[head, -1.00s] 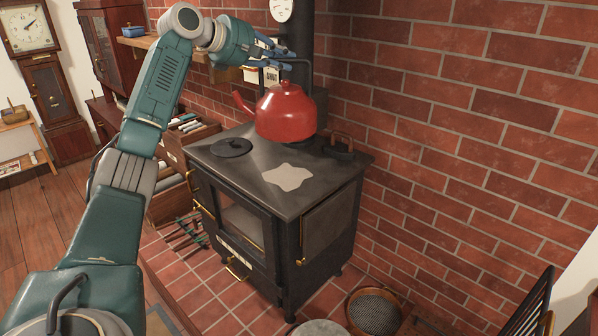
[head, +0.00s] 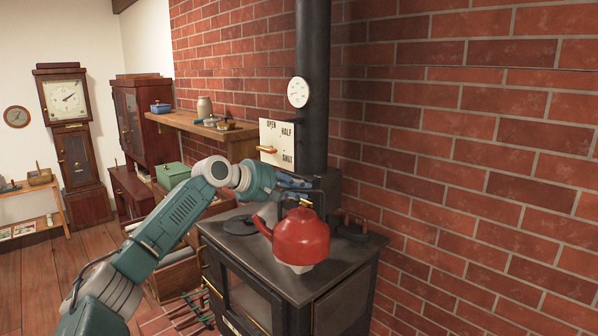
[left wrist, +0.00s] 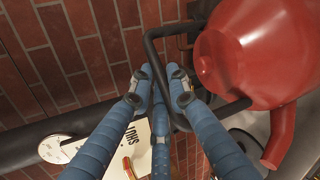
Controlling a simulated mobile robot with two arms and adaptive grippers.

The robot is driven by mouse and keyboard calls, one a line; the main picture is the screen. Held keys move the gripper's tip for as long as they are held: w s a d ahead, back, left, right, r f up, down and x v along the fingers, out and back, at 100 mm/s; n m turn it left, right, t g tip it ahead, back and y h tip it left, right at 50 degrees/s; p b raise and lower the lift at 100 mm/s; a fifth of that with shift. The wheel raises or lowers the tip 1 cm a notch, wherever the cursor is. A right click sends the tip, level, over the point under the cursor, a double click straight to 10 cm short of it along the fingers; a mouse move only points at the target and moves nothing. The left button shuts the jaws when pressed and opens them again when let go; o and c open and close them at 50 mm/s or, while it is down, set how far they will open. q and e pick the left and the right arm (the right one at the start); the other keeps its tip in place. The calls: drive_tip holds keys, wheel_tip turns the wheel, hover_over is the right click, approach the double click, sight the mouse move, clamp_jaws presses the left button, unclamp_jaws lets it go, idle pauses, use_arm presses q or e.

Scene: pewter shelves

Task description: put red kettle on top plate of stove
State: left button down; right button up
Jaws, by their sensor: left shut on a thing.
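The red kettle (head: 300,241) is upright over the front middle of the black stove's top plate (head: 345,262). Its base covers most of a pale patch (head: 299,268) there; I cannot tell whether it touches the plate. My left gripper (head: 303,190) is above the kettle, shut on its dark handle. In the left wrist view the blue fingers (left wrist: 160,85) close on the handle bar, and the kettle (left wrist: 250,50) hangs at the upper right. The spout points left in the head view. My right gripper is not in view.
A round black lid (head: 238,226) lies at the left of the stove top, and a dark object with a brown handle (head: 352,229) at the back right. The black flue pipe (head: 313,90) rises behind the kettle. A damper sign (head: 277,143) and brick wall stand behind.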

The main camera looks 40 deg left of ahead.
sight(297, 211)
use_arm(q)
drive_tip(key=shift+a+f+p, duration=0.1)
drive_tip(key=shift+f+p, duration=0.25)
drive_tip(key=shift+f, duration=2.55)
drive_tip(key=c, duration=1.9)
unclamp_jaws()
drive_tip(key=shift+f, duration=0.35)
drive_tip(key=shift+c, duration=0.2)
drive_tip(key=o, duration=0.3)
drive_tip(key=shift+s+d+r, duration=0.15)
drive_tip(key=shift+d, duration=0.05)
drive_tip(key=shift+a, duration=0.1)
drive_tip(key=shift+s+a+b, duration=0.1)
drive_tip(key=shift+s+b, duration=0.2)
drive_tip(key=b+v, duration=0.2)
drive_tip(key=v, duration=0.1)
drive_tip(key=b+v, duration=0.1)
drive_tip(key=shift+s, duration=0.35)
drive_tip(key=d+b+v, duration=0.1)
drive_tip(key=b+v, duration=0.5)
drive_tip(key=shift+s+a+r, duration=0.25)
drive_tip(key=shift+a+r, duration=0.1)
drive_tip(key=shift+a, duration=0.1)
